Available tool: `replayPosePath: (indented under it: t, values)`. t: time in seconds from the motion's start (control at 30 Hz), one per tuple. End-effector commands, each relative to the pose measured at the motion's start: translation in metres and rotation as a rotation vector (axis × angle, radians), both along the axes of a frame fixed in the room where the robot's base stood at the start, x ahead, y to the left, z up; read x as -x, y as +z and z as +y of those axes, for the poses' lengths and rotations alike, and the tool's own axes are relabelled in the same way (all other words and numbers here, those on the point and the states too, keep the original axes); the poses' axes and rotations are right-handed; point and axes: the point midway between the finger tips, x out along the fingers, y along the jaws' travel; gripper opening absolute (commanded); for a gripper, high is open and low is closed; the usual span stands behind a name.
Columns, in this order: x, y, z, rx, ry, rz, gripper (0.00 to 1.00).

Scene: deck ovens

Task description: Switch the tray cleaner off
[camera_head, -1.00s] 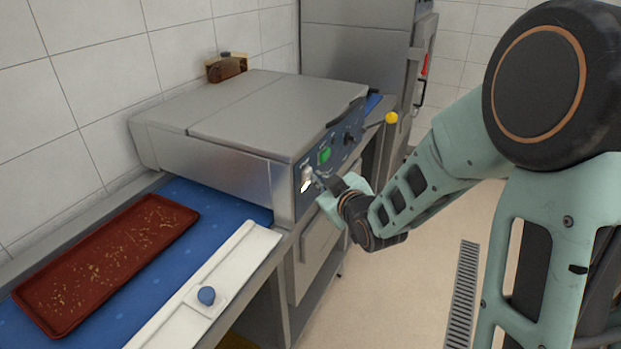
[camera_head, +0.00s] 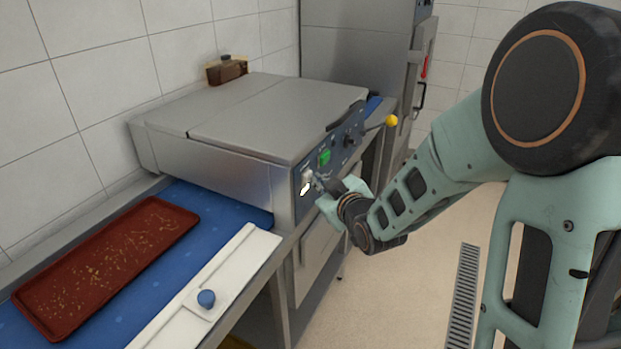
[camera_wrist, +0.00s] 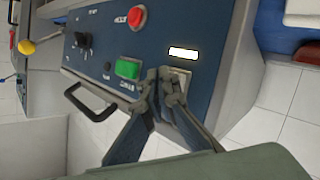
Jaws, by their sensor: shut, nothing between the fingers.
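The tray cleaner (camera_head: 235,110) is a low steel box with a blue control panel (camera_wrist: 110,50) on its front. In the wrist view the panel carries a green button (camera_wrist: 128,68), a red round button (camera_wrist: 137,17), a black knob (camera_wrist: 83,40) and a bright white lamp or label (camera_wrist: 183,53). A pale switch plate (camera_wrist: 184,78) lies beside my fingertips, partly hidden by them. My gripper (camera_wrist: 168,76) is shut and empty, its tips at or very near that plate; contact is unclear. In the head view my gripper (camera_head: 317,182) is at the panel's near end.
A red-brown tray with crumbs (camera_head: 105,262) lies on the blue belt (camera_head: 222,200) left of the machine. A white rail with a blue knob (camera_head: 206,299) runs along the front. A yellow-tipped lever (camera_head: 391,120) sticks out at the panel's far end. Open floor lies in front.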

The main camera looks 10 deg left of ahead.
Motion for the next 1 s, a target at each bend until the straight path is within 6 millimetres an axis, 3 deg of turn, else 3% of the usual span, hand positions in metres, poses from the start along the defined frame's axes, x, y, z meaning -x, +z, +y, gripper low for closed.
replayPosePath:
  t: [1.0]
  values:
    - [-0.0033,0.0013,0.0093,-0.001,0.002,-0.003,0.0]
